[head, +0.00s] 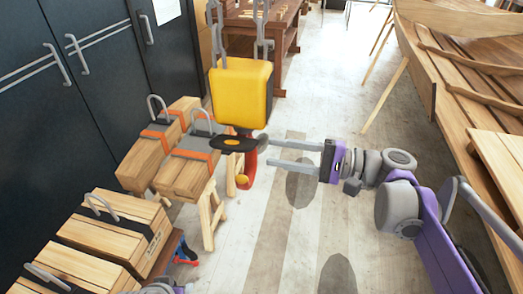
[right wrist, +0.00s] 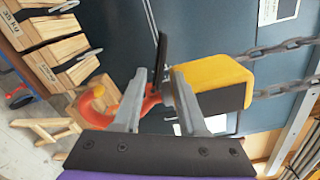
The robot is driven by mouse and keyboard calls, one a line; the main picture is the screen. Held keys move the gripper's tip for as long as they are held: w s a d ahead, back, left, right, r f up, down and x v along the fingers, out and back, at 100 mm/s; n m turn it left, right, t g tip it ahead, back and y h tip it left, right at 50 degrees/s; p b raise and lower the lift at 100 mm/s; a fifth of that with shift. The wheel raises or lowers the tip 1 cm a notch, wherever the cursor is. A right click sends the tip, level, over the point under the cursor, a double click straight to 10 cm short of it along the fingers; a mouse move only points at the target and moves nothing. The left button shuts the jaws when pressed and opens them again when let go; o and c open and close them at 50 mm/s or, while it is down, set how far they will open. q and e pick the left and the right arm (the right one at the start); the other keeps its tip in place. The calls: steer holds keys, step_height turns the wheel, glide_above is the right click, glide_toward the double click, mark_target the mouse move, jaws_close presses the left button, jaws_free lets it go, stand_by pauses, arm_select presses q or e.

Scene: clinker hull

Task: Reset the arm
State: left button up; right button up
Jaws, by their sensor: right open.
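A yellow hoist block (head: 240,92) hangs on grey chains in the upper middle of the head view. Under it are a flat black disc (head: 225,144) and a red hook (head: 247,172) with a yellow tip. My right gripper (head: 269,153) is open and empty, its two grey fingers pointing left at the hook's upper part. In the right wrist view, the red hook (right wrist: 98,112) and yellow block (right wrist: 216,82) show beyond the spread fingers (right wrist: 157,70). I cannot tell whether a finger touches the hook. My left gripper's fingers are not visible.
Wooden weight crates (head: 186,175) with grey handles and orange straps stand on trestles at left; more crates (head: 115,232) sit nearer. Dark cabinets (head: 75,75) line the left wall. A wooden boat hull (head: 470,70) fills the right. The floor (head: 310,230) between is clear.

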steer(key=shift+s+d, duration=0.1)
steer(key=shift+d, duration=0.2)
steer(key=s+f+n+g+h, duration=0.1)
steer(key=s+f+h, duration=0.4)
steer(key=f, duration=0.4)
steer(key=s+f+n+g+h, duration=0.1)
steer(key=s+f+h, duration=0.3)
steer(key=f, duration=0.5)
steer(key=s+d+f+n+t+h, duration=0.2)
steer(key=s+d+f+n+h, duration=0.3)
steer(key=d+f+h, duration=0.3)
steer(key=shift+s+d+f+n, duration=0.4)
steer(key=shift+s+d+f, duration=0.25)
steer(key=shift+f, duration=0.2)
steer(key=shift+c, duration=0.3)
